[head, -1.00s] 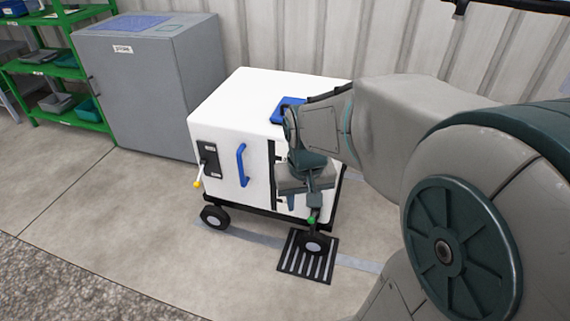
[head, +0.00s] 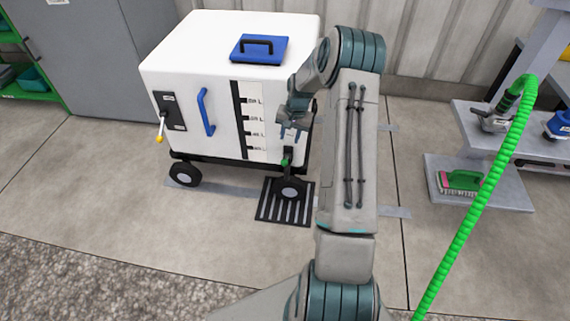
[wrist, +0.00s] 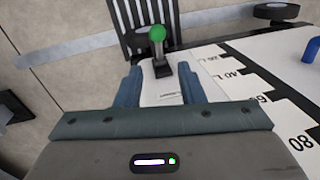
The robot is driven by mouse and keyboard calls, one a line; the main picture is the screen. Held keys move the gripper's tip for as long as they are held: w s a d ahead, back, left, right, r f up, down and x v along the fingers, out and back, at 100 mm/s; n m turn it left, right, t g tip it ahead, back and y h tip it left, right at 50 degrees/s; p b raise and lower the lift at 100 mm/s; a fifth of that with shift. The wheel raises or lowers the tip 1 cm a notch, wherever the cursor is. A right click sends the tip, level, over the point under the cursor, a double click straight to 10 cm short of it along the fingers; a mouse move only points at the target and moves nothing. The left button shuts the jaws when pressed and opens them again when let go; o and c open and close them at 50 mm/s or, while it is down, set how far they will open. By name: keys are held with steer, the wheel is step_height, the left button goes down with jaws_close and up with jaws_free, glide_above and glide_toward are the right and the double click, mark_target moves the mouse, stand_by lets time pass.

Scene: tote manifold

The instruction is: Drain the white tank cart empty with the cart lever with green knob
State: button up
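The white tank cart (head: 185,58) stands on the floor with a black level scale (head: 246,125) on its front. The cart lever with green knob (head: 285,162) is low at the front right corner of the cart, above a floor grate. My gripper (head: 292,128) is just above it. The liquid level is not readable.
A second lever with a yellow knob (head: 160,138) and a blue handle (head: 206,112) are on the cart front. The slotted black grate (head: 265,212) lies under the front right wheel. A green hose (head: 470,200) and grey shelves (head: 500,192) are at right.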

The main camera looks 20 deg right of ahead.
mark_target(286, 161)
steer(key=f+b, duration=0.1)
steer(key=f, duration=0.4)
steer(key=w+f+b, duration=0.1)
steer(key=f+b, duration=0.1)
steer(key=f, duration=0.3)
steer(key=a+f+b, duration=0.1)
steer(key=f, duration=0.4)
steer(key=shift+w, duration=0.4)
steer(key=shift+c, duration=0.3)
jaws_close()
